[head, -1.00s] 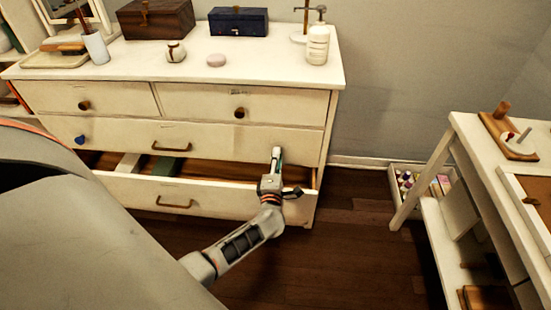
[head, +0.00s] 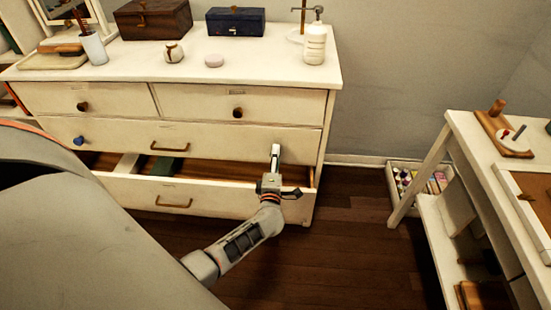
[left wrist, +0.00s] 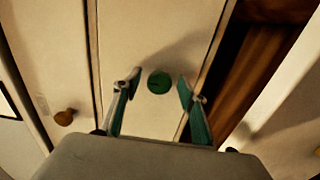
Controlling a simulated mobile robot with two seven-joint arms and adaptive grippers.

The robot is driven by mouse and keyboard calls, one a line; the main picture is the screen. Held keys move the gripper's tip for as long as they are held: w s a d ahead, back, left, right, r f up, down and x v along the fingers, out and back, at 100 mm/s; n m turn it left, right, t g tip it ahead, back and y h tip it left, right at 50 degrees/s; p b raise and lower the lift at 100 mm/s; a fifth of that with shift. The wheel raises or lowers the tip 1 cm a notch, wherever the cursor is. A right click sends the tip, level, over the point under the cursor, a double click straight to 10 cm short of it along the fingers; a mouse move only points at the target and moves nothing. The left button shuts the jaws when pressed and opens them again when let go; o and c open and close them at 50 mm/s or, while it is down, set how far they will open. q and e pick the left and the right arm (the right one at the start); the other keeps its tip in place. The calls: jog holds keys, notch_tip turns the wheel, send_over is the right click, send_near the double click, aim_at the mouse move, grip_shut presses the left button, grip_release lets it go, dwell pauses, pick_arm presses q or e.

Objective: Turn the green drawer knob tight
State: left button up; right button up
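The green knob (left wrist: 159,82) is a round disc on the cream front of the wide middle drawer (head: 225,139), near its right end. In the head view it is hidden by my left gripper (head: 276,155), which is up against that drawer front. In the left wrist view my left gripper (left wrist: 160,90) is open. Its two teal-lined fingertips stand one on each side of the knob, with a gap on both sides. No contact with the knob shows. My right gripper is in neither view.
The bottom drawer (head: 215,199) is pulled out below my left gripper. A blue knob (head: 79,141) and a brown handle (head: 169,147) are on the middle drawer. A white side table (head: 462,125) stands right, with a low box (head: 391,183) beside it.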

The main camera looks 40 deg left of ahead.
pick_arm(q)
jog(key=v, duration=1.2)
dwell(0.5)
